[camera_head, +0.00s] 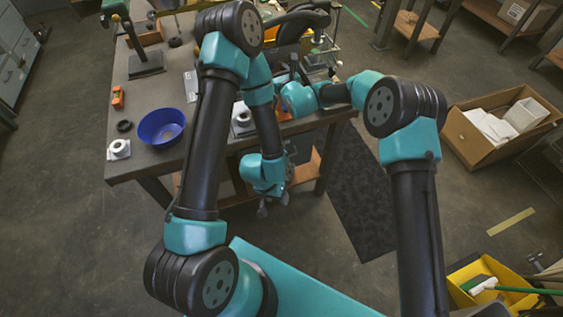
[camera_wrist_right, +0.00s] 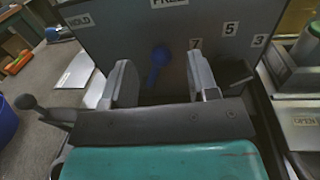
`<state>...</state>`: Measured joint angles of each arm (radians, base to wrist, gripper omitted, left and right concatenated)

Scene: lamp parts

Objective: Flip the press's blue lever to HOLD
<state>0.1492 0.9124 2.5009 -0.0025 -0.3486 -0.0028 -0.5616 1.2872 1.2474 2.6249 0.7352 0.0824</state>
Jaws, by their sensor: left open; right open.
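The blue lever (camera_wrist_right: 160,58) stands on the dark face of the press (camera_wrist_right: 100,35) in the right wrist view, its knob up and pointing roughly toward the FREE label (camera_wrist_right: 170,3). The HOLD label (camera_wrist_right: 79,20) is at the panel's upper left. My right gripper (camera_wrist_right: 162,80) is open, one finger on each side of the lever, with gaps on both sides. I cannot tell the depth between fingertips and lever. In the head view my arms largely hide the press area. My left gripper (camera_head: 273,205) is open and empty, hanging low beside the table's front edge.
The panel also carries the numbers 7, 5 (camera_wrist_right: 230,28) and 3. A metal part with an OPEN label (camera_wrist_right: 305,121) is at right. On the table (camera_head: 150,90) are a blue bowl (camera_head: 161,128), a white part (camera_head: 119,149) and a black ring (camera_head: 124,126).

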